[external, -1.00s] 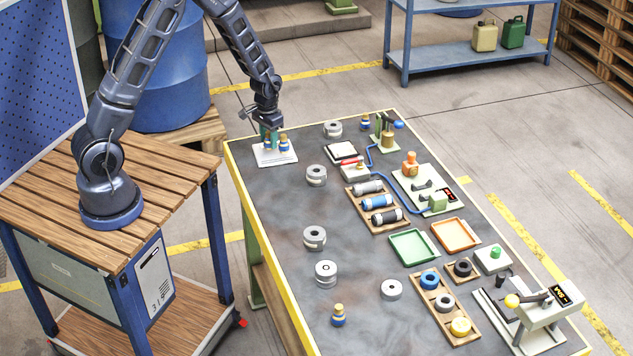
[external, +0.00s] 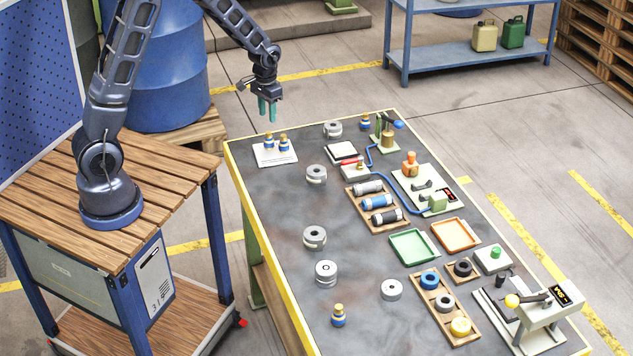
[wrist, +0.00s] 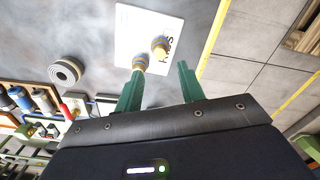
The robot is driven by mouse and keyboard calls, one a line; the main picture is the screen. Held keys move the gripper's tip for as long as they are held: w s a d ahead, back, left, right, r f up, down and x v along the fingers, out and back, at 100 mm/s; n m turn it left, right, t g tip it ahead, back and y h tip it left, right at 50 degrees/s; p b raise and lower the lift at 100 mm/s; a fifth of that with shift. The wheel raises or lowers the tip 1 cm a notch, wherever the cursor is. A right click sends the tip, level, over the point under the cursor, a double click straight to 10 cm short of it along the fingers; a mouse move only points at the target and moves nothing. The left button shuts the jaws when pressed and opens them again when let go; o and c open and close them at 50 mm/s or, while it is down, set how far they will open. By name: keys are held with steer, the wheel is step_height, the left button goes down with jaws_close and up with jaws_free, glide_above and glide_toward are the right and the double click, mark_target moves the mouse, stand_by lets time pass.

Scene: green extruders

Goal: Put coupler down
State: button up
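Two brass couplers with blue bands stand upright side by side on a white sheet (external: 265,160) at the far left corner of the table: the left coupler (external: 268,142) and the right coupler (external: 284,142). In the wrist view both show on the sheet (wrist: 128,30), one coupler (wrist: 160,46) near its middle and the other (wrist: 139,64) beside the left finger. My gripper (external: 267,112) is above and behind the sheet, its green fingers apart and empty. The fingers also show spread in the wrist view (wrist: 161,68). Similar couplers stand at the front (external: 338,316) and far edge (external: 365,123).
Grey round parts (external: 316,175) stand along the table's middle. A wooden tray of cylinders (external: 376,228), a green tray (external: 414,262), an orange tray (external: 473,248) and a lever press (external: 545,315) are on the right.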

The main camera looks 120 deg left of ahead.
steer(key=shift+r, duration=0.95)
steer(key=w+d+r+m+t, duration=0.1)
steer(key=w+d+r+m, duration=0.3)
steer(key=d+r, duration=0.6)
steer(key=w+d+r+m+t, duration=0.15)
steer(key=w+d+r, duration=0.45)
steer(key=d, duration=0.8)
steer(key=s+d+r+m, duration=0.2)
steer(key=s+d+r, duration=0.1)
steer(key=d, duration=0.6)
steer(key=s+d+r+m+t, duration=0.1)
steer(key=s+d+r+m, duration=0.2)
steer(key=s+d, duration=0.2)
steer(key=s+d+r+m+t, duration=0.1)
steer(key=s+d+r+m, duration=0.1)
steer(key=d, duration=1)
steer(key=shift+s+d+r+m, duration=0.35)
steer(key=shift+s+r, duration=0.15)
steer(key=shift+s, duration=0.55)
steer(key=shift+o, duration=0.4)
